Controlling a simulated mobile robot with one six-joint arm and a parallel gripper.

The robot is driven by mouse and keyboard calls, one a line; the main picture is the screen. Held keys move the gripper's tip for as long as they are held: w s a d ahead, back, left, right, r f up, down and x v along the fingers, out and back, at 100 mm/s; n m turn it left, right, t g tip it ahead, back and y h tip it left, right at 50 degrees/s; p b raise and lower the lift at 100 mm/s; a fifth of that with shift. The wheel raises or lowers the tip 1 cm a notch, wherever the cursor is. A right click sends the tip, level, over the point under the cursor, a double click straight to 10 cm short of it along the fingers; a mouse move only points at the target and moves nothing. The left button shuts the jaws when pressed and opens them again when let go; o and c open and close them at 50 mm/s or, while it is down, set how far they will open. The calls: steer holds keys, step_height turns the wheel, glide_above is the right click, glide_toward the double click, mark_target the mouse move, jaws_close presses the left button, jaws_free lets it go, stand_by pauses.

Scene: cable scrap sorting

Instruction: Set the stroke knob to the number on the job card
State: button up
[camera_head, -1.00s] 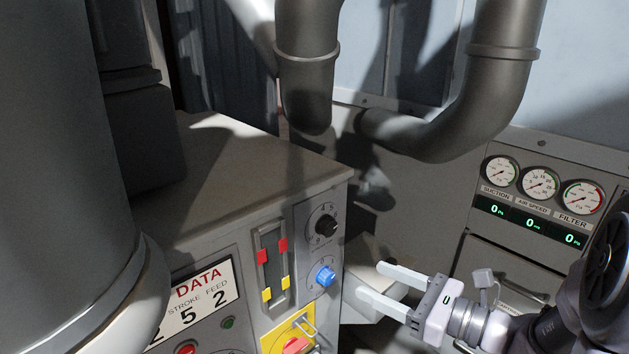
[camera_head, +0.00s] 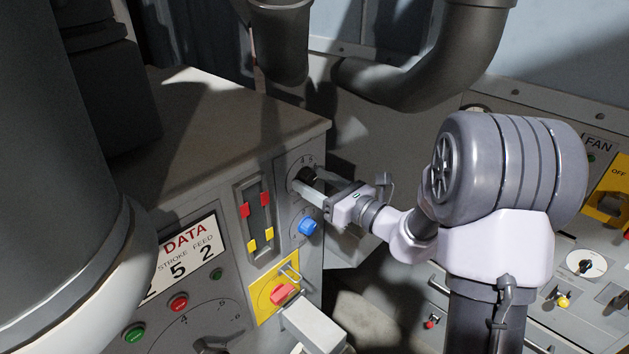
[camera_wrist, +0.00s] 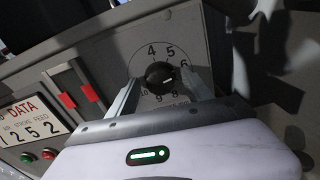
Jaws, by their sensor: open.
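The black knob (camera_head: 306,174) sits on a round numbered dial on the cabinet's front face. It also shows in the wrist view (camera_wrist: 159,75), with 4, 5 and 6 above it and 8, 9 and 10 below. My gripper (camera_head: 303,183) is open, with one finger on each side of this knob. Contact between fingers and knob cannot be told. The job card (camera_head: 187,255) is headed DATA, with "STROKE FEED" and digits below; the wrist view (camera_wrist: 31,120) shows digits reading 1 2 5 2.
A blue knob (camera_head: 309,226) is just below the black one. Slots with red and yellow sliders (camera_head: 257,221) are to the left. A red switch on a yellow plate (camera_head: 282,294) is lower down. Large pipes (camera_head: 430,60) hang behind the cabinet.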

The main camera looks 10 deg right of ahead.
jaws_close()
stand_by(0.3)
steer(key=shift+b, duration=0.35)
steer(key=n+b, duration=0.2)
steer(key=b, duration=0.1)
steer(key=n+b, duration=0.1)
steer(key=shift+f+n+b, duration=0.25)
steer(key=shift+n+b, duration=0.15)
steer(key=n+b, duration=0.3)
steer(key=b, duration=0.1)
steer(key=shift+r+n+b, duration=0.15)
steer(key=shift+n+b, duration=0.35)
steer(key=shift+b, duration=0.25)
steer(key=shift+r, duration=0.1)
